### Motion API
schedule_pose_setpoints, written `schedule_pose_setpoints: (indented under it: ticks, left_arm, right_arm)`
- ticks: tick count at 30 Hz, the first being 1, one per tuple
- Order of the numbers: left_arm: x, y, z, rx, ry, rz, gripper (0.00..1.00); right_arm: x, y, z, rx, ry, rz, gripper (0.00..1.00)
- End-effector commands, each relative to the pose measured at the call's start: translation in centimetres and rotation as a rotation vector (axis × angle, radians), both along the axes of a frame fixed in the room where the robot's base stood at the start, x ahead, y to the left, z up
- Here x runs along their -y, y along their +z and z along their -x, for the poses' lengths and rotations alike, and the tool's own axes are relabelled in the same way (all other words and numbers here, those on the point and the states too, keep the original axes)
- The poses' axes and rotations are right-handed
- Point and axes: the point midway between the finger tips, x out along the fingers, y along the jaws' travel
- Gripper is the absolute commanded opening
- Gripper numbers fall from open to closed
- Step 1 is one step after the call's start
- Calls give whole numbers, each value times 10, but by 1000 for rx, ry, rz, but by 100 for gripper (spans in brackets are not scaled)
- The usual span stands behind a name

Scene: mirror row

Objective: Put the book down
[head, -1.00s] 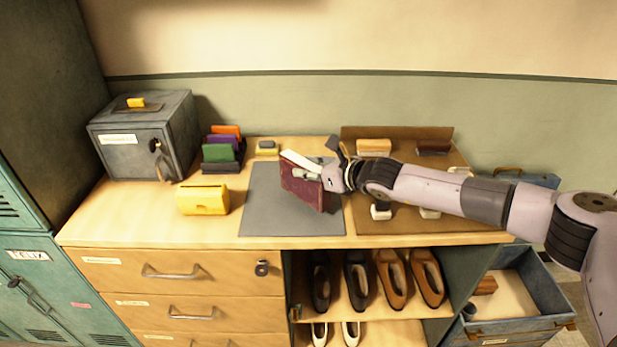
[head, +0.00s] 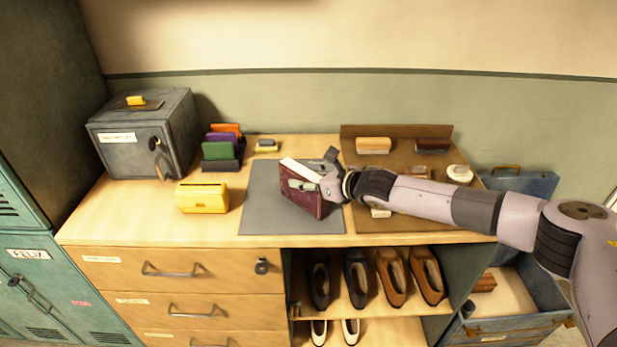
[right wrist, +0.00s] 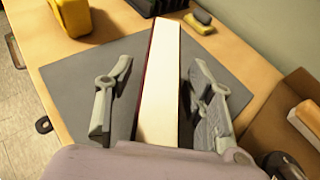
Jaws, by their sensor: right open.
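The dark red book (head: 303,201) stands on its edge on the grey mat (head: 262,217) on top of the cabinet. Its pale page edges face up and show in the right wrist view (right wrist: 160,90). My right gripper (head: 312,180) is around the book, with one finger on each side. In the right wrist view its fingers (right wrist: 158,95) are spread, with gaps between them and the book. The book's lower edge appears to rest on the mat. My left gripper is not in view.
A yellow box (head: 202,198) stands left of the mat. Behind it are a rack of coloured cards (head: 220,151) and a grey lockbox (head: 143,135). A brown tray with brushes (head: 402,135) lies right of the mat.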

Motion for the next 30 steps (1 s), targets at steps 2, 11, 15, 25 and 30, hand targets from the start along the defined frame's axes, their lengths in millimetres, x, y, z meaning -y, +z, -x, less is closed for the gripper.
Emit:
schedule_pose_setpoints:
  ticks: [2,11,15,25,30]
  left_arm:
    - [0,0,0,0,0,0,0]
    - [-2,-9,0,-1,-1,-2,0]
    - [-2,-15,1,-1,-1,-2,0]
    - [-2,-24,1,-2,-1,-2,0]
    - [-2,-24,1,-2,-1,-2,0]
  right_arm:
    - [1,0,1,-1,0,-1,49]
    - [25,12,24,-1,-2,-2,49]
    - [43,23,42,0,-1,-3,49]
    - [75,43,75,0,0,-1,49]
    - [78,46,79,1,1,0,49]
